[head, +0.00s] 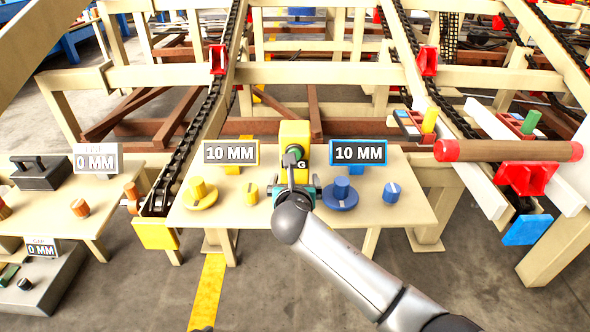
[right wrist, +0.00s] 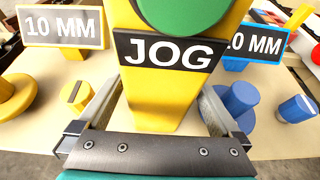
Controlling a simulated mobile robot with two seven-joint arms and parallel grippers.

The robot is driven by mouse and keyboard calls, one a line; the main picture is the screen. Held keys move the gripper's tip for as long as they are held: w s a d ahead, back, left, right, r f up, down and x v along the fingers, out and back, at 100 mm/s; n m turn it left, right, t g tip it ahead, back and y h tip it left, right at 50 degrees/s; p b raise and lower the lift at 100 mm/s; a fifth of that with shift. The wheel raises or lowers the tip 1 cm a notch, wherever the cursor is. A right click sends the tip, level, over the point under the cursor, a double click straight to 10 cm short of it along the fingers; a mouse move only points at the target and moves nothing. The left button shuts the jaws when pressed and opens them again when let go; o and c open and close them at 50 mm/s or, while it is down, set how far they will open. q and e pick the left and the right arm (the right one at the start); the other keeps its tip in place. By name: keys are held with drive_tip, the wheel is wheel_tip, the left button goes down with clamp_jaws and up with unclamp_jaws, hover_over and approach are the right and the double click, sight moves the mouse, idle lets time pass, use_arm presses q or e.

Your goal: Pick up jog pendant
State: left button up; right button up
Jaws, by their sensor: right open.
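The jog pendant (head: 295,132) is a yellow upright block on the beige table, between two 10 MM signs. In the right wrist view the pendant (right wrist: 158,97) shows a black JOG label and part of a green round button. My right gripper (head: 291,170) is in front of the pendant and hides its lower part in the head view. In the right wrist view the right gripper (right wrist: 160,105) is open, with one finger on each side of the pendant's yellow body. Whether the fingers touch it is unclear.
Yellow knobs (head: 199,191) stand left of the pendant and blue knobs (head: 341,192) right of it. The yellow-framed sign (head: 231,153) and blue-framed sign (head: 358,152) flank it closely. Chain conveyor rails run behind, with a brown roller (head: 508,151) at right.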

drive_tip(key=shift+r, duration=0.1)
clamp_jaws()
idle(0.7)
